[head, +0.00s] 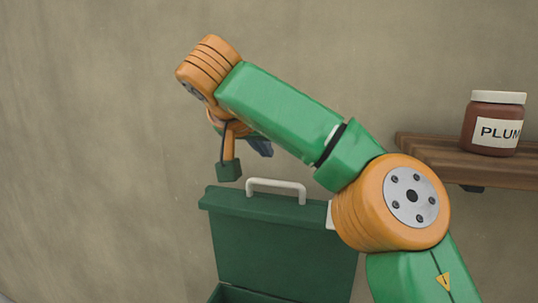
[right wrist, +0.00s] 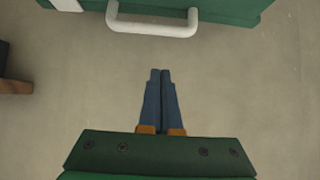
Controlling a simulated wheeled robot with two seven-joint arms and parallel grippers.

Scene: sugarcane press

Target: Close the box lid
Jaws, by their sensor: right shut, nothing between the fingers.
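A green box (head: 285,245) stands below my right arm in the head view, its lid (head: 270,207) raised upright with a white handle (head: 276,184) along the top edge. The handle also shows at the top of the right wrist view (right wrist: 152,28). My right gripper (right wrist: 161,72) is shut and empty, its two blue fingers together, pointing toward the handle but apart from it. In the head view the gripper (head: 262,148) is mostly hidden behind my arm, above the lid. The box's lower part is cut off by the frame. My left gripper is not in view.
A wooden shelf (head: 430,158) on the right of the head view holds a brown jar (head: 493,123) with a white lid and a label reading "PLUM". My right arm passes close to the shelf's left end. The wall left of the box is bare.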

